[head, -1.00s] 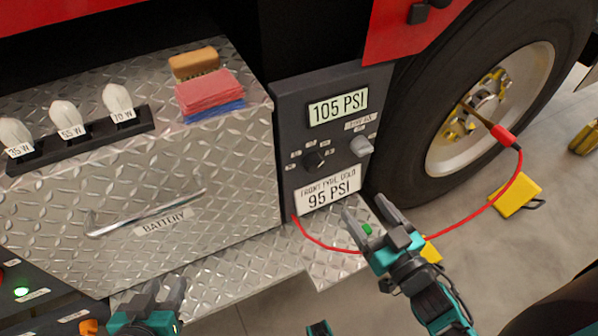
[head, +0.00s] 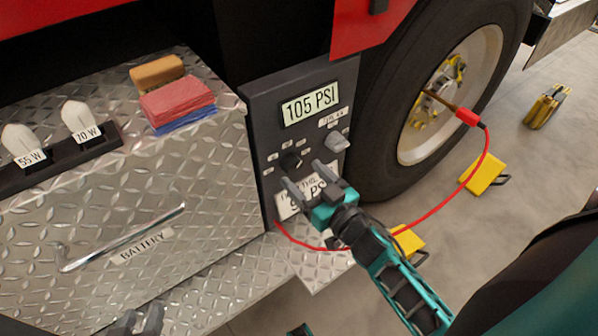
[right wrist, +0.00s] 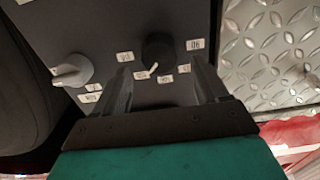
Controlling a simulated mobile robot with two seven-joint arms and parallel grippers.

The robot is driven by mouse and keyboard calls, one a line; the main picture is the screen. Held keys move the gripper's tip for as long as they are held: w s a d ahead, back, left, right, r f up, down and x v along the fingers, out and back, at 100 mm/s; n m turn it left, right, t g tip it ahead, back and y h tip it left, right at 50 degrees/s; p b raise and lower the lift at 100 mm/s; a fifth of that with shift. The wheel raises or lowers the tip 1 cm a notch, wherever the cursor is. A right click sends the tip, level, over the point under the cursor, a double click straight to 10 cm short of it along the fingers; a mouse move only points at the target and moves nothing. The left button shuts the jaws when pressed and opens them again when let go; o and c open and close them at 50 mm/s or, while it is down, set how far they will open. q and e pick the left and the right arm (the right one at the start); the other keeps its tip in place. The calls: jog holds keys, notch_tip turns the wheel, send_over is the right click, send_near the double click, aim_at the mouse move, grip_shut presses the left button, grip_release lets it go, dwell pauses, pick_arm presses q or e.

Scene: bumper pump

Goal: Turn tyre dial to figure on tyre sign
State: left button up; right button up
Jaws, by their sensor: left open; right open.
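The black tyre dial (head: 291,161) is on the dark panel, ringed by small labels too small to read. It also shows in the right wrist view (right wrist: 158,48), with a white pointer mark. The tyre sign (head: 287,207) below is mostly hidden by my right gripper; earlier it read 95 PSI. The display (head: 311,104) reads 105 PSI. My right gripper (head: 302,175) is open just in front of the dial, one finger toward each side; I cannot tell whether it touches. My left gripper (head: 137,322) is open and empty at the bottom edge.
A grey knob (head: 336,140) sits close right of the dial. A red hose (head: 470,195) runs from the panel to the wheel (head: 440,100). Yellow chocks (head: 483,173) lie on the floor. The diamond-plate battery box (head: 200,190) stands left of the panel.

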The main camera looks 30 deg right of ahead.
aim_at(292, 165)
jog(key=shift+w+a, duration=0.15)
jog(key=shift+w, duration=0.55)
jog(key=shift+w+a, duration=0.1)
jog(key=shift+w, duration=0.6)
jog(key=c, duration=1.1)
